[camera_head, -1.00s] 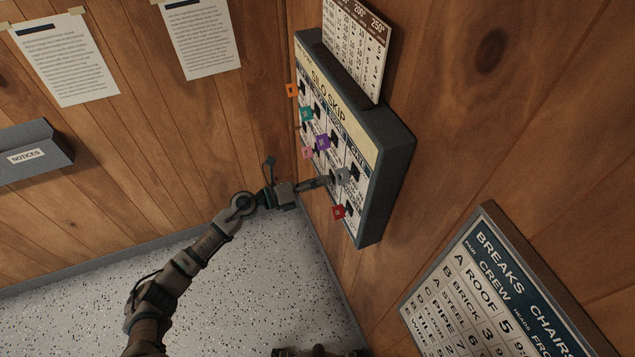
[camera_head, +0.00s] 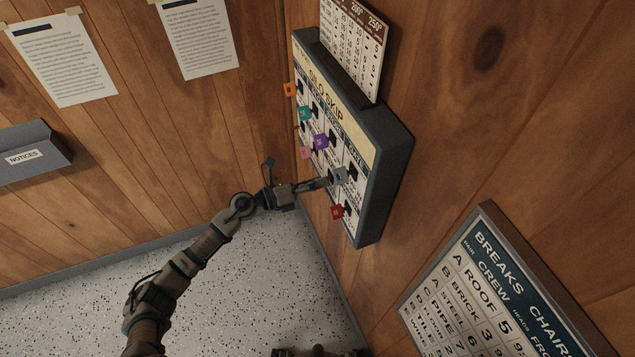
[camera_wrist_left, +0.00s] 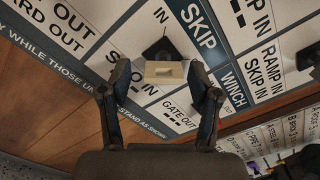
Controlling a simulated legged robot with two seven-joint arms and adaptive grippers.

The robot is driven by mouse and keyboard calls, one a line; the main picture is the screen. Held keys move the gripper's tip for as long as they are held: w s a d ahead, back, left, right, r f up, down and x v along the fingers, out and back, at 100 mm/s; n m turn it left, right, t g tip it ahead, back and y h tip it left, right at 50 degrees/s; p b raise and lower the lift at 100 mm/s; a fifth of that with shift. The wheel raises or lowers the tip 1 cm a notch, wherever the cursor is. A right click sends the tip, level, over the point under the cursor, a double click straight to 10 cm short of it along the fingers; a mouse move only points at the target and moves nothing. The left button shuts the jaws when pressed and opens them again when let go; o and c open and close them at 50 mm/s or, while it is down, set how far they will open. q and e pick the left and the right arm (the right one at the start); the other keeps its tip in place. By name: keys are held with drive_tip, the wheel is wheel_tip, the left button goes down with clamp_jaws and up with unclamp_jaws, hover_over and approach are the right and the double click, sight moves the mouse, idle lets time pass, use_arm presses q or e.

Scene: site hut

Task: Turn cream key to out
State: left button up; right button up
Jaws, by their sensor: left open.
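The cream key (camera_wrist_left: 164,72) shows in the left wrist view as a pale block in front of a dark mount on a labelled white board (camera_wrist_left: 130,50). The labels near it read "SILO IN" and "GATE OUT". My left gripper (camera_wrist_left: 160,80) is open, with one finger on each side of the key; contact is not clear. In the head view my left gripper (camera_head: 322,184) reaches the lower part of the wall board. A pale grey-looking key (camera_head: 340,175) is at its fingertips; I cannot tell if it is the cream one. My right gripper is not in view.
Orange (camera_head: 290,89), teal (camera_head: 305,114), purple (camera_head: 320,142), pink (camera_head: 306,153) and red (camera_head: 337,211) keys stick out of the board close around my gripper. A framed breaks chart (camera_head: 480,290) hangs at lower right. A notices box (camera_head: 30,155) is at left.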

use_arm(q)
drive_tip(key=v, duration=1.2)
drive_tip(key=shift+w+f, duration=0.1)
drive_tip(key=shift+f, duration=0.15)
